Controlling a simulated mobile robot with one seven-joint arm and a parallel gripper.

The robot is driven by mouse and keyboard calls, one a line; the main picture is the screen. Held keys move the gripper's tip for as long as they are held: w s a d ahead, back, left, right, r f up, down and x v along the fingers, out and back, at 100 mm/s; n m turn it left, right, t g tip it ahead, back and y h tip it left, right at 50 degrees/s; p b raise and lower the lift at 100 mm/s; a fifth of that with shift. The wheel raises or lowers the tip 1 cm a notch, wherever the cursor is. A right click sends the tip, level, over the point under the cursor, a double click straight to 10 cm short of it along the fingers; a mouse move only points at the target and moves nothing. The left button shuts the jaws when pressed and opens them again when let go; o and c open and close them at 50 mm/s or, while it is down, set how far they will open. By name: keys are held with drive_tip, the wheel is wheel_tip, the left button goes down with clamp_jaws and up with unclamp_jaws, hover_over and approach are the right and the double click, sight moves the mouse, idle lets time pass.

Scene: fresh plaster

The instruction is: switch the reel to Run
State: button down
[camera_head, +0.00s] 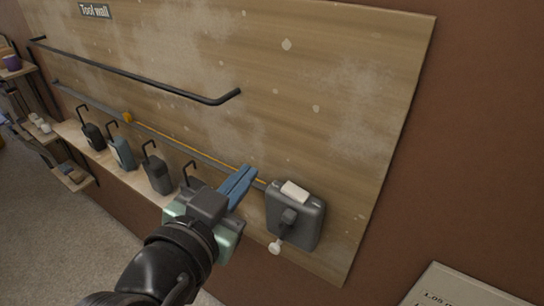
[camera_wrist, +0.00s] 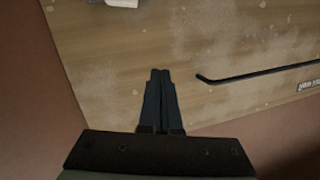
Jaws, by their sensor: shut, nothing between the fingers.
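The reel is a dark grey box (camera_head: 311,218) on the lower right of the wooden tool wall in the head view. It has a blank-looking white plate (camera_head: 295,191) on top and a dark lever (camera_head: 287,219) on its front. The lever points down and ends in a white knob (camera_head: 275,247). No Run marking is readable. My gripper (camera_head: 248,176) has its blue fingers shut and empty, up and left of the reel, apart from the lever. In the wrist view the closed fingers (camera_wrist: 160,75) point at the board; a white piece, probably the reel's, shows at the top edge.
A yellow line (camera_head: 185,146) runs along a grey rail from the reel to an orange piece (camera_head: 128,117). A long black bar (camera_head: 150,77) sticks out above. Several dark hooked blocks (camera_head: 157,168) stand on a shelf at left. A sign board (camera_head: 460,290) is at lower right.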

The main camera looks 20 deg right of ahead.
drive_tip(key=s+f+m+g, duration=0.1)
drive_tip(key=s+d+f+m+g+h, duration=0.1)
drive_tip(key=shift+s+d+f, duration=0.2)
drive_tip(key=shift+s, duration=0.1)
drive_tip(key=shift+d, duration=0.1)
drive_tip(key=p, duration=0.5)
hover_over(295, 193)
drive_tip(key=a, duration=0.1)
drive_tip(key=shift+s+a+f, duration=0.1)
drive_tip(key=shift+s+f, duration=0.1)
drive_tip(key=shift+f, duration=0.4)
drive_tip(key=shift+s+a+f, duration=0.1)
drive_tip(key=shift+s+f, duration=0.05)
drive_tip(key=shift+f, duration=0.4)
drive_tip(key=f, duration=0.2)
drive_tip(key=shift+w+a+f, duration=0.15)
drive_tip(key=shift+a+f, duration=0.3)
drive_tip(key=shift+f, duration=0.55)
drive_tip(key=shift+w+f, duration=0.1)
